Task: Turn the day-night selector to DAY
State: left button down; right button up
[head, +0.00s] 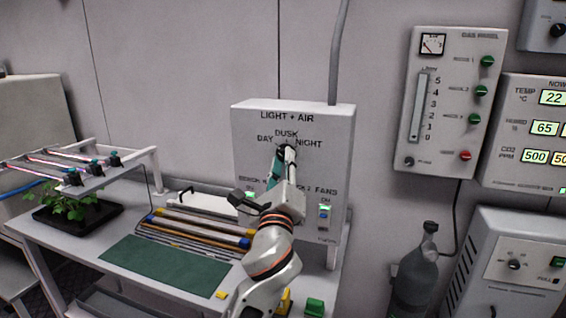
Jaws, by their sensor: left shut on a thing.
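The grey LIGHT + AIR box (252,122) stands at the back of the bench. Its day-night selector sits below the printed words DAY, DUSK and NIGHT. My left gripper (283,157) reaches up to the box from below and is shut on the selector knob. The gripper hides most of the knob, so I cannot tell which word it points to. My right gripper is not in view.
Switches marked FANS (324,214) are on the box's lower right. A green mat (165,264), several tubes and a black plant tray (108,211) lie on the bench. A gas panel (450,100) hangs right. A grey cylinder (412,275) stands below it.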

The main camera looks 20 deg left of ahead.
pick_arm(q)
jog(key=c, duration=1.8)
grip_release()
jog(key=shift+s+f, duration=0.1)
jog(key=v, duration=1.1)
jog(key=shift+s+d+f, duration=0.1)
jog(key=shift+s+d, duration=0.05)
jog(key=shift+s, duration=0.25)
